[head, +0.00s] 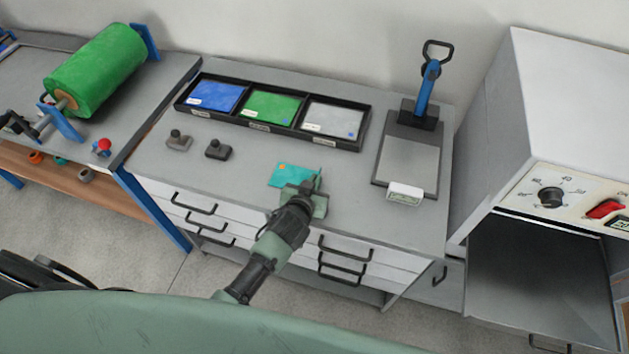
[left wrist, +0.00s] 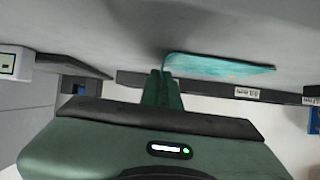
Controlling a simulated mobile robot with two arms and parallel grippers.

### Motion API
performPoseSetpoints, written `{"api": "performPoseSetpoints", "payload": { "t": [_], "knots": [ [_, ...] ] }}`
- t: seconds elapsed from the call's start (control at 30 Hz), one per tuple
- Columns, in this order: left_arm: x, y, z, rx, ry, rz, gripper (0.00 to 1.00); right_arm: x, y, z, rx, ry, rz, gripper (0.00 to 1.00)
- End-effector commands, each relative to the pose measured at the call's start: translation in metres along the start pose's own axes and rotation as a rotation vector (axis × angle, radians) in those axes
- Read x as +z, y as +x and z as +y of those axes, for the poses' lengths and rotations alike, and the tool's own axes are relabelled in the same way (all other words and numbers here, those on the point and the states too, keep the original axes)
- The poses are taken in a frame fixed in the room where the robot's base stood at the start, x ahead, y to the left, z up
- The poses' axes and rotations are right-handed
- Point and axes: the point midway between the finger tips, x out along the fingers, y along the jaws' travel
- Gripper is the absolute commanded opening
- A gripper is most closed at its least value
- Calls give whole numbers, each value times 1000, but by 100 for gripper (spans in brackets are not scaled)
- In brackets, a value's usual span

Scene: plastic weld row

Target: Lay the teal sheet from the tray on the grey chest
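The teal sheet (head: 293,175), a small flat piece with an orange mark, is over the front middle of the top of the grey chest (head: 240,180). My left gripper (head: 310,187) is at its near right corner. In the left wrist view the fingers (left wrist: 162,84) are close together with the sheet's edge (left wrist: 220,67) between them. The sheet is at or very near the chest top; I cannot tell whether it lies flat on it. The black tray (head: 238,121) at the back of the chest has blue, green and grey compartments. My right gripper is not in view.
Two small dark grey objects (head: 218,149) (head: 179,141) stand left of the sheet. A plate with a blue-handled tool (head: 424,95) and a small display (head: 404,194) is to the right. A green roll (head: 95,70) lies on the left bench. An open oven (head: 540,270) stands far right.

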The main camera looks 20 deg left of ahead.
Motion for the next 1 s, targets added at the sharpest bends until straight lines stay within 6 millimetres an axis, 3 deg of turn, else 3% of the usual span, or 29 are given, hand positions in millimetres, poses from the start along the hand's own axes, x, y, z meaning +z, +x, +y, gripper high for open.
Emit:
{"api": "performPoseSetpoints", "payload": {
  "t": [0.27,0.37,0.77,1.0],
  "knots": [
    [3,2,0,0,-1,0,0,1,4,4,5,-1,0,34],
    [2,1,0,0,0,0,25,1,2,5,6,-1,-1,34],
    [-2,-2,0,0,1,0,25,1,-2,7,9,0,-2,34],
    [1,-38,0,1,-2,-1,25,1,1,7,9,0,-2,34]
  ]
}}
